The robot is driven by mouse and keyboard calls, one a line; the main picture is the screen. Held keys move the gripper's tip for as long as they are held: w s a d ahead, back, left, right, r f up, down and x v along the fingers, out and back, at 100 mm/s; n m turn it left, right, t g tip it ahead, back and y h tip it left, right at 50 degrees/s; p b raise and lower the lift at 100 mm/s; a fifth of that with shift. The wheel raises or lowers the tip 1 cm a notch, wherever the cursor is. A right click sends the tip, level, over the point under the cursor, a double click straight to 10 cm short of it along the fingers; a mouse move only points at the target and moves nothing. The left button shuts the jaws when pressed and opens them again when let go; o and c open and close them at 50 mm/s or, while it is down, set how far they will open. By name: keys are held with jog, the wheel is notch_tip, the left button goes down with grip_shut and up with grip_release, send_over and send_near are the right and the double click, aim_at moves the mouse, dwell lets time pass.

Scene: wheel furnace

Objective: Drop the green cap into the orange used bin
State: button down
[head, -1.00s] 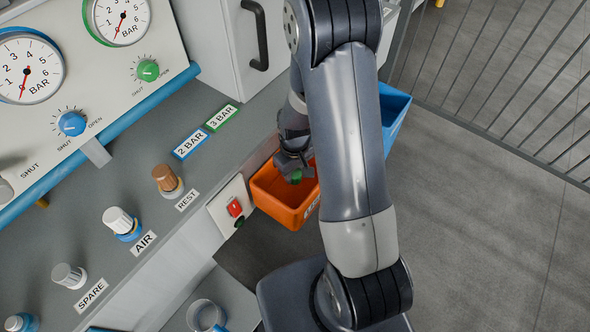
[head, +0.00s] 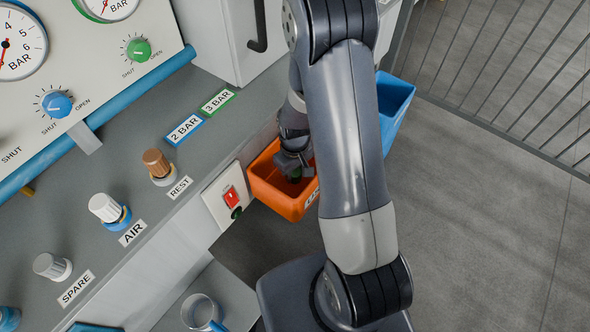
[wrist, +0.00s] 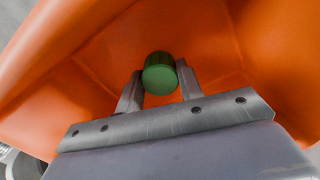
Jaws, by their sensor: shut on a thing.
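The green cap (wrist: 160,76) is held between the two fingers of my gripper (wrist: 158,88) in the wrist view. The orange used bin (wrist: 205,45) fills most of the wrist view behind and around the cap. In the head view my gripper (head: 296,172) points down over the open orange bin (head: 283,202), within its outline. The cap shows there only as a small dark green patch (head: 295,179) below the fingers. My arm hides the right part of the bin, including most of its label. I cannot tell how far the cap is above the bin's floor.
A blue bin (head: 395,100) stands behind my arm, beyond the orange one. A red switch (head: 232,198) on a white plate is just left of the orange bin. The grey bench (head: 130,190) carries several capped valves. A railing (head: 500,90) stands at the right.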

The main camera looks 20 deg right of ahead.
jog(key=shift+f+b, duration=0.55)
jog(key=shift+f, duration=0.1)
jog(key=c, duration=0.9)
grip_release()
jog(key=shift+o, duration=0.2)
jog(key=shift+r, duration=0.1)
notch_tip(320, 180, up, 11)
jog(key=p, duration=0.1)
notch_tip(320, 180, down, 11)
jog(key=shift+f+b, duration=0.15)
jog(key=shift+b, duration=0.3)
jog(key=shift+r+p, duration=0.35)
jog(key=shift+r, duration=0.1)
jog(key=shift+f, duration=0.1)
